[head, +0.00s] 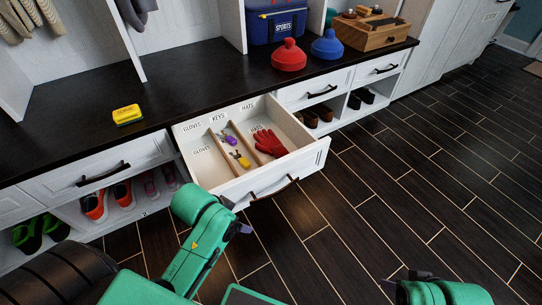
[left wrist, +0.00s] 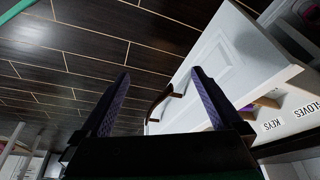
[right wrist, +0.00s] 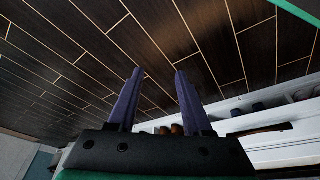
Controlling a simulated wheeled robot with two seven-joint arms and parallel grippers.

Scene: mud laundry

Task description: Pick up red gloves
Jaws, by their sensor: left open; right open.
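The red gloves (head: 269,143) lie in the right compartment, labelled HATS, of the pulled-out white drawer (head: 262,184). My left gripper (head: 243,228) is low in front of the drawer, below its handle (head: 272,188), mostly hidden by its own arm. In the left wrist view its jaws (left wrist: 160,95) are open and empty, with the drawer front and handle (left wrist: 163,101) beyond them. My right gripper (head: 412,276) is at the lower right, over the floor and well away from the drawer. In the right wrist view its jaws (right wrist: 158,95) are open and empty. The gloves show in neither wrist view.
Keys with purple (head: 228,139) and yellow (head: 240,159) tags lie in the middle compartment; the left GLOVES compartment looks empty. Shoes stand below. The right floor is clear.

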